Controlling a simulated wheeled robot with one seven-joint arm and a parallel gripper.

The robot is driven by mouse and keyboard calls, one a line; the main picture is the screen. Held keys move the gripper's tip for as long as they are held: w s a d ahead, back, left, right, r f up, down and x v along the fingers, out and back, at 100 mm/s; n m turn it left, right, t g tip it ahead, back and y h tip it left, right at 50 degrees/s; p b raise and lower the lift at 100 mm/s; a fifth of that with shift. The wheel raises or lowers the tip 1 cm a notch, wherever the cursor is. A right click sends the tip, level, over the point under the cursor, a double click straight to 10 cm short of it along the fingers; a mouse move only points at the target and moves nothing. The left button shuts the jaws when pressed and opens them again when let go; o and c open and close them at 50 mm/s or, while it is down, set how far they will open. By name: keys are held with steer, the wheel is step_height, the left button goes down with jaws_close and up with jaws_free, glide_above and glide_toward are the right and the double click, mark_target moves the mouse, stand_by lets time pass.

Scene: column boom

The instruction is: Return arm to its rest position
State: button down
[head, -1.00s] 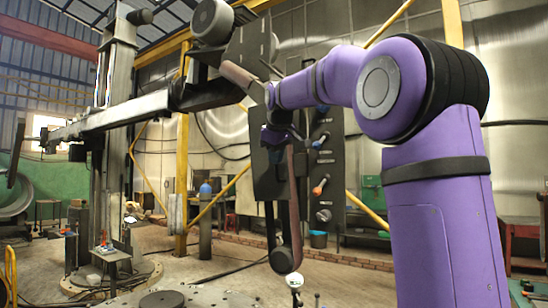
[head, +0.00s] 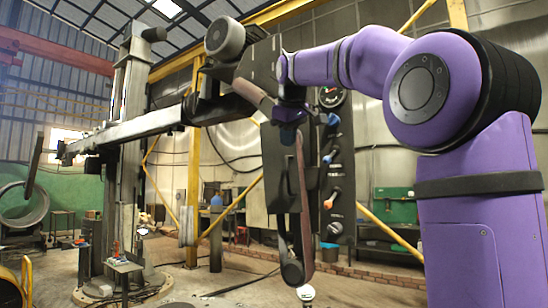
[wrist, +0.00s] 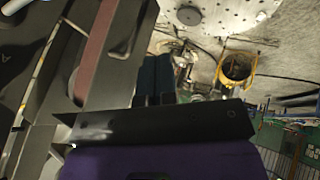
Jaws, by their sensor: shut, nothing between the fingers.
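My purple arm (head: 345,62) rises at the right of the head view, bends at a large elbow and reaches left to the belt-fitted machine head. My gripper shows in the wrist view (wrist: 153,78) as two dark fingers side by side, shut with nothing between them. The machine's dark panel and brown belt (wrist: 98,45) fill the left of the wrist view, close beside the gripper. I cannot tell whether they touch.
A long metal boom (head: 130,130) runs left from the machine head to a tall column (head: 130,150). A panel with knobs (head: 335,165) stands behind the machine head. A blue cylinder (head: 216,205) and a green cabinet (head: 394,203) are farther back. Open floor shows between them.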

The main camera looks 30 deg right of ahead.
steer(key=shift+s+a, duration=0.1)
steer(key=shift+s, duration=0.05)
steer(key=s+a+f+m+y, duration=0.1)
steer(key=s+a+f, duration=0.4)
steer(key=s+f, duration=0.4)
steer(key=s+a+f+m+y, duration=0.1)
steer(key=s+a+f, duration=0.3)
steer(key=s+f, duration=0.5)
steer(key=s+a+f+m+g+y, duration=0.1)
steer(key=s+a+f, duration=0.4)
steer(key=f, duration=1.2)
steer(key=s, duration=0.4)
steer(key=shift+a+m, duration=0.3)
steer(key=shift+m, duration=0.1)
